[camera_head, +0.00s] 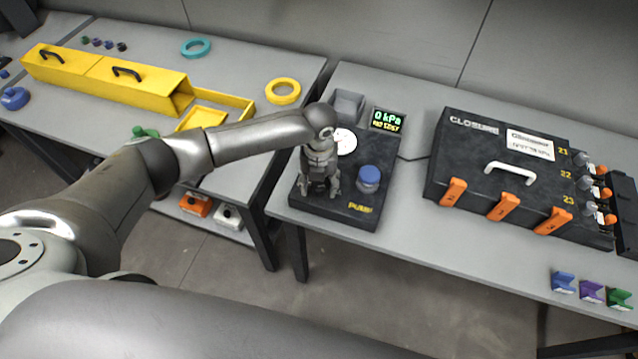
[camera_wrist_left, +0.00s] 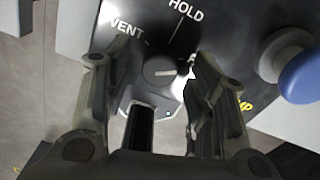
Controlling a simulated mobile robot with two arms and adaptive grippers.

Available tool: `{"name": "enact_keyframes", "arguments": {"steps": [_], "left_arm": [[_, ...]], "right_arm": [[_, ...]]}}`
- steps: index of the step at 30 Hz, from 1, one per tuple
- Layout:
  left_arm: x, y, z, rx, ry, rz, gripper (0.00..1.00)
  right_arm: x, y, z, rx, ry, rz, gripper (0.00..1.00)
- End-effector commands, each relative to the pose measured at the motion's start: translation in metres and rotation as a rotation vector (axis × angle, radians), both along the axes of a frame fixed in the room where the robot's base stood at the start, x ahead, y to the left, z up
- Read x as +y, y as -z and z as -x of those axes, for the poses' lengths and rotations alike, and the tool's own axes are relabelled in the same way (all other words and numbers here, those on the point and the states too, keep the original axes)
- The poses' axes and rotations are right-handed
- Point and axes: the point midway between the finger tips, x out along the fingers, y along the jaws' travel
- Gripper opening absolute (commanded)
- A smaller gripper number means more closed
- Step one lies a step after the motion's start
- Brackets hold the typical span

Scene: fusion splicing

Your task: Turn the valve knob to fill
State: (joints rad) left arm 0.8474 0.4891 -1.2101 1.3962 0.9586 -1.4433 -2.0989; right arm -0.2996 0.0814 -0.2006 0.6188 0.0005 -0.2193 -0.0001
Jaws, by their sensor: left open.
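The valve knob (camera_wrist_left: 160,73) is a grey round dial with a short white line, on the black panel of the test box (camera_head: 345,212). In the left wrist view the labels VENT and HOLD show beside it; I see no fill label. My left gripper (camera_head: 319,190) is over the front left of the box and hides the knob in the head view. In the left wrist view its fingers (camera_wrist_left: 150,68) are open, one on each side of the knob; I cannot tell whether they touch it. The display (camera_head: 388,119) reads 0 kPa. My right gripper is not in view.
A blue pump button (camera_head: 369,176) stands right of my left gripper. A round white gauge (camera_head: 344,141) and an open grey bin (camera_head: 347,104) are behind. A black closure case (camera_head: 480,160) stands to the right.

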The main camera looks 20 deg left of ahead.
Motion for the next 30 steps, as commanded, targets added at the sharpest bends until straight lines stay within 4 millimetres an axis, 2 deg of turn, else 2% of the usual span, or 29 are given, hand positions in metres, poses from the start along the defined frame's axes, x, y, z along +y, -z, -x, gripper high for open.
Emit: {"name": "enact_keyframes", "arguments": {"steps": [9, 15, 21, 30], "left_arm": [[0.001, -0.066, -0.002, -0.006, 0.002, 0.0, 0.51], [0.0, -0.099, -0.001, -0.004, 0.001, 0.001, 0.51], [0.0, -0.11, -0.001, -0.002, 0.002, 0.0, 0.51], [0.0, -0.111, -0.001, -0.002, 0.001, 0.0, 0.51]], "right_arm": [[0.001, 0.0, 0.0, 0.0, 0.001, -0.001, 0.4], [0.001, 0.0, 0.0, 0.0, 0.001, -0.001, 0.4], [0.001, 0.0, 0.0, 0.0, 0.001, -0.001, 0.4], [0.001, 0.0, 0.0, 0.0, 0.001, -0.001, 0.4]]}}
